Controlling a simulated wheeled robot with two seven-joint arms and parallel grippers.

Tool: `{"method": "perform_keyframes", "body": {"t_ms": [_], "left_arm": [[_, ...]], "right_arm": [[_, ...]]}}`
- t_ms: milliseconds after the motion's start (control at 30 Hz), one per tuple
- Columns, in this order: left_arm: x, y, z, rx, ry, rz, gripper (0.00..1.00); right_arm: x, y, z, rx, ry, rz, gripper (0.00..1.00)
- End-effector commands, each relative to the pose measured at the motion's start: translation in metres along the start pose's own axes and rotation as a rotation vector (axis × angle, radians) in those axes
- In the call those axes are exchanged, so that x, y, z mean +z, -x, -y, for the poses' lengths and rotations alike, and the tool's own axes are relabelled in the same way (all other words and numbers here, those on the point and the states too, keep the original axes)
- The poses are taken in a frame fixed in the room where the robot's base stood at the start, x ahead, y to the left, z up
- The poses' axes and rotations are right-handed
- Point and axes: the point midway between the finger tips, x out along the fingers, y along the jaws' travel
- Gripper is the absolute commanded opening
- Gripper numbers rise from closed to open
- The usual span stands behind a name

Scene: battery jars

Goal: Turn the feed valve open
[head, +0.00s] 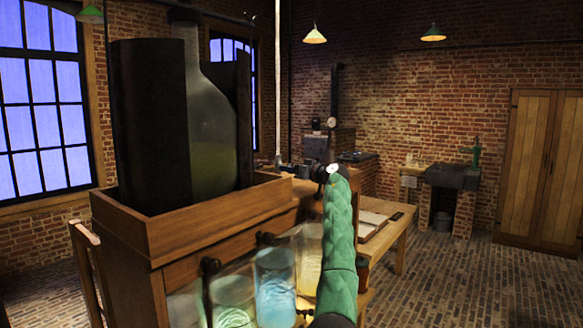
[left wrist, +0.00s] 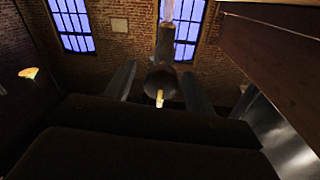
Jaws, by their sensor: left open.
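A pale upright pipe (head: 278,80) runs down behind the wooden cabinet (head: 215,215) in the head view. What looks like the feed valve (left wrist: 160,80), a dark rounded body with a small bright yellowish tip, sits at the lower end of a pipe in the left wrist view. My left gripper (head: 303,171), on the green-sleeved arm, reaches the pipe's lower end. In the left wrist view its two fingers (left wrist: 159,72) stand apart, one on each side of the valve. Contact cannot be told. In the head view the valve is too small and covered to make out. My right gripper is out of view.
A large glass bottle (head: 210,130) stands between dark panels on the cabinet. Several glass jars, one with blue liquid (head: 275,285), stand below dark taps on its front. A wooden table (head: 400,228) with an open book lies behind my arm. Floor at right is clear.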

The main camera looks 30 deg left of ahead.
Motion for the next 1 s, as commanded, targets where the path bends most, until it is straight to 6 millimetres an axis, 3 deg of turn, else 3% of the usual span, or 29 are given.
{"method": "perform_keyframes", "body": {"t_ms": [367, 600, 1000], "left_arm": [[0.0002, -0.0040, 0.0001, 0.000, 0.000, 0.000, 0.55], [0.0002, -0.0038, -0.0001, 0.000, 0.000, 0.000, 0.11], [0.0017, -0.0039, -0.0002, 0.000, 0.018, -0.002, 0.11]], "right_arm": [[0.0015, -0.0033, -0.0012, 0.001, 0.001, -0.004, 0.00], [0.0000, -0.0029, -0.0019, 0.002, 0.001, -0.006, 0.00], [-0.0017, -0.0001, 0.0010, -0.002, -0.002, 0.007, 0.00]]}}
